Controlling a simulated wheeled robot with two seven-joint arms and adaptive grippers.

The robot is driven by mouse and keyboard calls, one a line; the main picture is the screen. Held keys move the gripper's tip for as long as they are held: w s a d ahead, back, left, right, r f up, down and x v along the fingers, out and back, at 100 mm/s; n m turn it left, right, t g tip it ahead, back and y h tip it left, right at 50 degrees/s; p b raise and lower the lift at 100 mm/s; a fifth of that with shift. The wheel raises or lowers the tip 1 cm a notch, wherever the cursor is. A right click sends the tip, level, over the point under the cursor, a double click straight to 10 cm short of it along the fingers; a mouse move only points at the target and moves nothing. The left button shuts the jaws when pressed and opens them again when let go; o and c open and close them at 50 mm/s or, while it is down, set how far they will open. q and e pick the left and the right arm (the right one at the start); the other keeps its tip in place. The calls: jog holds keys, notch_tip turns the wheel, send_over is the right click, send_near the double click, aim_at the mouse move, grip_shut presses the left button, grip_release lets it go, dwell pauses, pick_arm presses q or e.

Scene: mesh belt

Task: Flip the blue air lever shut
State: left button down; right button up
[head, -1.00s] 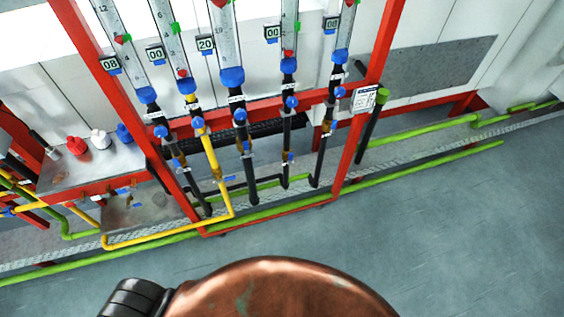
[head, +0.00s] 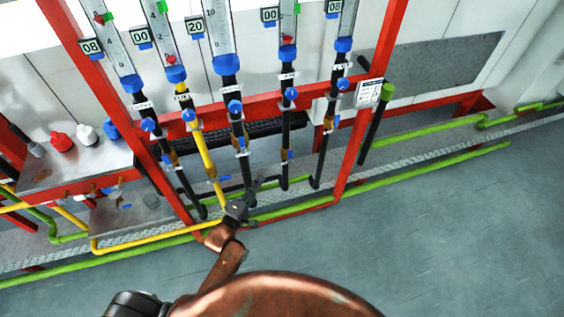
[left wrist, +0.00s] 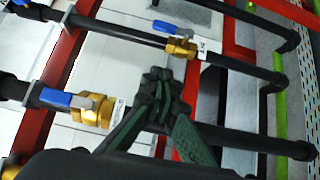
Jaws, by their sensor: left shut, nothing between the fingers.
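My left gripper (head: 261,183) is at the lower ends of the pipes in the head view, in front of the black pipes right of the yellow pipe. In the left wrist view its dark fingers (left wrist: 160,80) are together and hold nothing. That view shows one blue lever (left wrist: 68,99) on a brass valve (left wrist: 93,110) left of the fingers, and another blue lever (left wrist: 173,29) on a brass valve (left wrist: 181,47) above them. Both levers lie roughly along their pipes. The fingertips appear apart from both. I cannot tell which lever is the air one. My right gripper is not in view.
A red frame (head: 260,108) carries several vertical pipes with blue round knobs (head: 235,106) and clear tubes. A yellow pipe (head: 208,160) bends left near the floor. A metal shelf (head: 85,165) stands at left. Green pipes (head: 420,186) run low; grey floor in front is clear.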

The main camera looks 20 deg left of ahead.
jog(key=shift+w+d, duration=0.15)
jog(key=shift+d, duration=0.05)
pick_arm(q)
jog(key=b, duration=0.1)
send_near(290, 158)
jog(key=w+a+r, duration=0.1)
jog(key=w+a, duration=0.3)
jog(key=w+d, duration=0.2)
jog(key=d, duration=0.1)
jog(key=shift+w+d, duration=0.1)
jog(key=shift+w, duration=0.25)
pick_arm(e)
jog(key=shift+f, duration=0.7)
